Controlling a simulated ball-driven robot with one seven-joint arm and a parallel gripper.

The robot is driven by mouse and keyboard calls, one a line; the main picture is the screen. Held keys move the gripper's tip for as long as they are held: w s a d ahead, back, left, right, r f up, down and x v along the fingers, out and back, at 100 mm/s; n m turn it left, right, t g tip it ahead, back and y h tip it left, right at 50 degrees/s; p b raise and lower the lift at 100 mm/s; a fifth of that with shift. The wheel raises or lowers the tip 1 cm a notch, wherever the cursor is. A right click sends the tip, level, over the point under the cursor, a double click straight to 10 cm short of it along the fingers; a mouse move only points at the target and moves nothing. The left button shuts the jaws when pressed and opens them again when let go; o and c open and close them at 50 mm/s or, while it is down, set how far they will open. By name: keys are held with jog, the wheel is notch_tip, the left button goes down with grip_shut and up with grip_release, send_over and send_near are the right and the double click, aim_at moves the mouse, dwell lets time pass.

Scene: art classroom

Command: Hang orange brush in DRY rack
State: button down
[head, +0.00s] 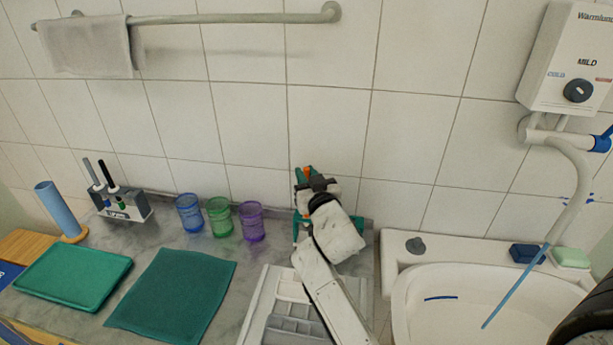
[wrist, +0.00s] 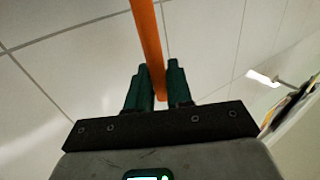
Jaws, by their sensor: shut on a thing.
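My gripper (head: 305,173) is raised in front of the tiled wall, above the back of the counter. In the wrist view its green fingers (wrist: 157,82) are closed around the orange brush (wrist: 147,38). The brush's orange handle runs up out of the picture; its bristles are not seen. In the head view only a bit of orange (head: 307,171) shows between the fingers. A small grey rack (head: 133,206) stands at the back left of the counter, well left of my gripper. It holds upright brushes with dark and grey handles. Its label is too small to read.
Blue (head: 190,213), green (head: 220,217) and purple (head: 251,222) cups stand between rack and arm. A teal thing behind my arm is mostly hidden. A sink (head: 411,306) is right.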

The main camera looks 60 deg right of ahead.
aim_at(307, 169)
jog(key=shift+f, duration=0.2)
jog(key=shift+f+b, duration=1.8)
jog(key=shift+b, duration=0.25)
jog(key=shift+c, duration=1.9)
grip_release()
jog(key=shift+r, duration=0.1)
jog(key=shift+r+p, duration=3.4)
jog(key=shift+r, duration=0.55)
